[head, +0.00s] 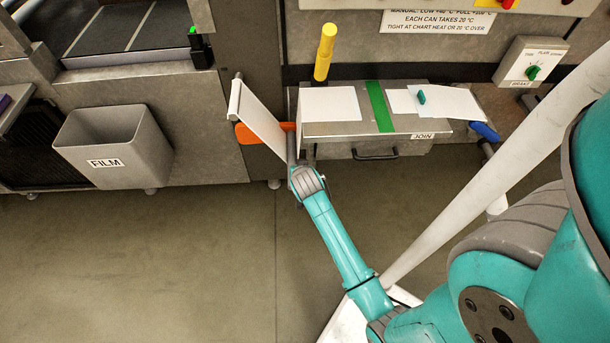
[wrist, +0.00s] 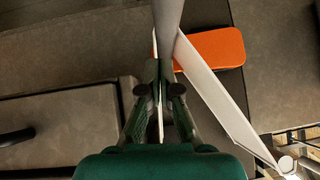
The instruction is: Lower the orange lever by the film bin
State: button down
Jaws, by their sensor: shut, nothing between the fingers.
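The orange lever (head: 252,134) is a flat, rounded paddle low on the machine front, right of the grey film bin (head: 110,140) with its FILM label. A hanging white film strip (head: 262,118) covers its middle in the head view. In the wrist view the orange lever (wrist: 215,48) is ahead and right of my gripper (wrist: 163,75), behind the white strip (wrist: 215,95). My gripper is shut and empty, close to the strip and a grey bar (wrist: 167,15). No contact with the lever shows. In the head view my wrist hides the fingers.
A joining table (head: 335,129) with a JOIN label, a yellow upright handle (head: 324,52) and a blue handle (head: 484,131) stands right of the lever. A black drawer-type handle (head: 375,154) sits on its front. The floor (head: 140,260) in front is clear.

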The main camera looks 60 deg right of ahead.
jog(key=v, duration=0.8)
jog(key=shift+d, duration=0.2)
jog(key=shift+r, duration=0.1)
jog(key=s+a+r+n+t+y, duration=0.1)
jog(key=s+a+n+t+y, duration=0.15)
jog(key=s+a, duration=0.55)
jog(key=s+a+n+t+y, duration=0.15)
jog(key=s+a+n, duration=0.35)
jog(key=a, duration=0.5)
jog(key=s+a+r+n+t+y, duration=0.1)
jog(key=s+a+r+t, duration=0.1)
jog(key=s+r, duration=0.5)
jog(key=s+a+r+n+t+y, duration=0.1)
jog(key=s+a+r+n+t, duration=0.1)
jog(key=s+a+r, duration=0.3)
jog(key=s+r, duration=0.2)
jog(key=s, duration=0.1)
jog(key=shift+a+r+y, duration=0.25)
jog(key=shift+a+y, duration=0.05)
jog(key=shift+n, duration=0.25)
